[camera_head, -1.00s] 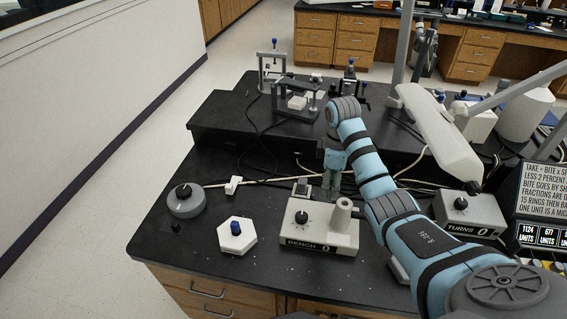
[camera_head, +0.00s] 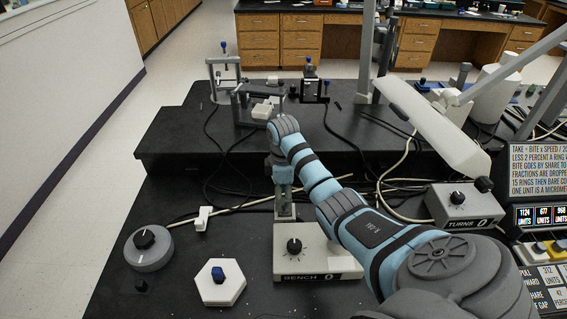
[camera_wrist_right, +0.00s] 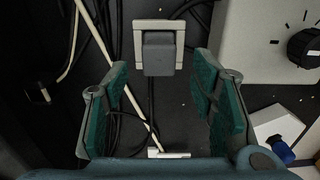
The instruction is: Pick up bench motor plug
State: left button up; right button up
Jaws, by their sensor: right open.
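The bench motor plug (camera_wrist_right: 159,54), a dark grey block, sits on a pale square socket plate (camera_wrist_right: 141,25) in the right wrist view, with a dark cable running from it. My right gripper (camera_wrist_right: 162,100) is open; its two teal-padded fingers stand to either side of the picture, with the plug ahead between their lines and not gripped. In the head view my right gripper (camera_head: 284,188) points down just behind the grey BENCH box (camera_head: 330,262), over the pale socket plate (camera_head: 286,211). The plug is mostly hidden there by the gripper. My left gripper is not in view.
A white hexagonal block with a blue knob (camera_head: 220,284), a round grey dial (camera_head: 149,250) and a small white block (camera_head: 204,218) stand left of the box. Loose cables (camera_head: 230,195) lie around the gripper. A raised black step (camera_head: 180,135) rises behind, and the TURNS box (camera_head: 462,206) is right.

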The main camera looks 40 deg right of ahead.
jog(key=f+b, duration=0.1)
jog(key=f, duration=0.2)
jog(key=shift+d+f, duration=0.2)
jog(key=shift+s+f, duration=0.15)
jog(key=shift+f, duration=0.05)
grip_shut()
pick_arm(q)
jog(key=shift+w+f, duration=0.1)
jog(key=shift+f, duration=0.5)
pick_arm(e)
jog(key=shift+r, duration=0.1)
notch_tip(320, 180, up, 10)
jog(key=p, duration=0.3)
jog(key=shift+r, duration=0.25)
pick_arm(q)
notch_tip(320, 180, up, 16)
jog(key=p, duration=1.3)
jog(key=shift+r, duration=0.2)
pick_arm(e)
notch_tip(320, 180, up, 14)
jog(key=shift+f, duration=0.25)
